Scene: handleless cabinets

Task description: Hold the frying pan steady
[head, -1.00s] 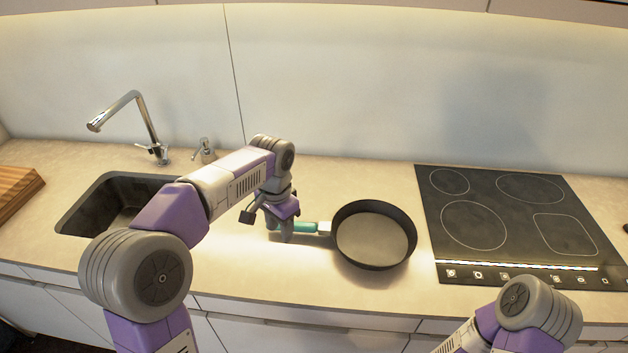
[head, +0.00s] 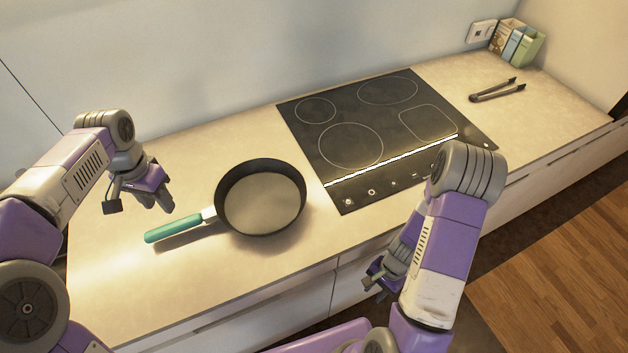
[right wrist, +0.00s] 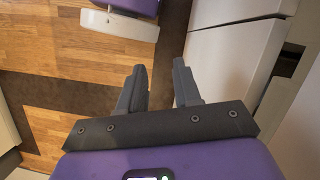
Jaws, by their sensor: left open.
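The black frying pan (head: 262,200) with a teal handle (head: 180,227) rests flat on the counter, left of the cooktop. Its handle points left toward the front edge. My left gripper (head: 160,201) is open and empty, a little above and behind the handle, apart from it. My right gripper (head: 374,287) is in front of the counter, low beside the cabinet fronts, away from the pan. In the right wrist view its two fingers (right wrist: 160,88) are spread with nothing between them.
The black cooktop (head: 372,125) lies right of the pan, with its burners empty. Dark tongs (head: 498,91) lie on the counter at the right. Several small books or boxes (head: 517,43) and a wall socket (head: 481,31) are in the far corner. The wooden floor (head: 560,270) is clear.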

